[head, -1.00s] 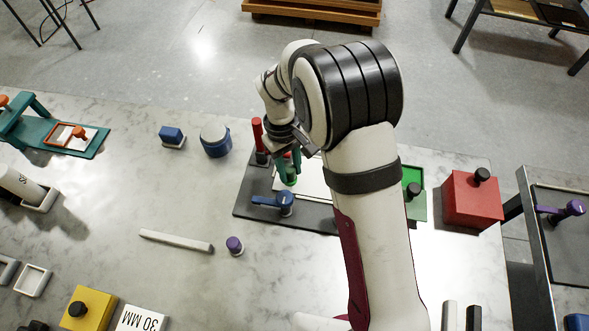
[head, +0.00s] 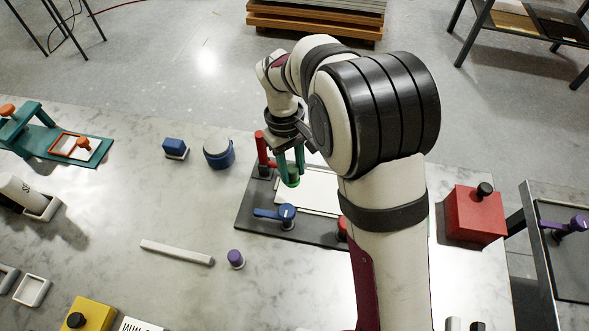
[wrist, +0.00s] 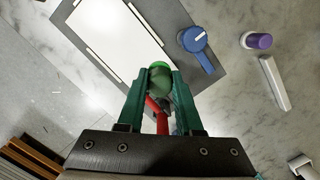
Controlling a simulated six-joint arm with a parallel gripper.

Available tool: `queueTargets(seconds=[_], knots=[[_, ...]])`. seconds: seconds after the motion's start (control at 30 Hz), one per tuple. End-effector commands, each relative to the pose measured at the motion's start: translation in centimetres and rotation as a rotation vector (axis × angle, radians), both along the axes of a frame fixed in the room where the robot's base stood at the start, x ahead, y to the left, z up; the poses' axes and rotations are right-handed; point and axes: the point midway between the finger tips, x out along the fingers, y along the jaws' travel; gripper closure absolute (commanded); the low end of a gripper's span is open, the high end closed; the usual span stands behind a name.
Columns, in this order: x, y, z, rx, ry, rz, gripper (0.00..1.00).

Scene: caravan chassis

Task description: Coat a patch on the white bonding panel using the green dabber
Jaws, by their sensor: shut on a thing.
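My gripper (wrist: 158,98) has green fingers and is shut on the green dabber (wrist: 159,78), a rounded green piece between the fingertips. In the head view my gripper (head: 290,166) holds the dabber (head: 292,181) at the left edge of the white bonding panel (head: 315,188). The panel lies flat on a dark grey board, and in the wrist view it (wrist: 113,32) reaches up and left from the dabber. I cannot tell whether the dabber touches it. My arm hides the panel's right part in the head view.
A red-handled clamp (head: 262,148) stands at the board's back left, close to my gripper. A blue-handled clamp (head: 286,212) sits at its front edge. A red box (head: 473,217) is at right. A blue-and-white round container (head: 218,154) and a grey bar (head: 177,252) lie left.

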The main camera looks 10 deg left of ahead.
Motion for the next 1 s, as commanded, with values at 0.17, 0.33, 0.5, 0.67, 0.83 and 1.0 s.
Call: queueTargets(seconds=[0.17,0.33,0.5,0.67,0.83,1.0], knots=[[0.0,0.0,0.0,0.0,0.0,0.0,1.0],[0.0,0.0,0.0,0.0,0.0,0.0,1.0],[0.0,-0.1,-0.1,0.0,0.0,0.0,1.0],[-0.1,-0.1,-0.6,-0.001,0.001,0.001,1.0],[-0.1,-0.1,-1.7,-0.001,0.001,0.0,1.0],[-0.1,-0.1,-3.3,-0.001,0.001,0.001,1.0]])
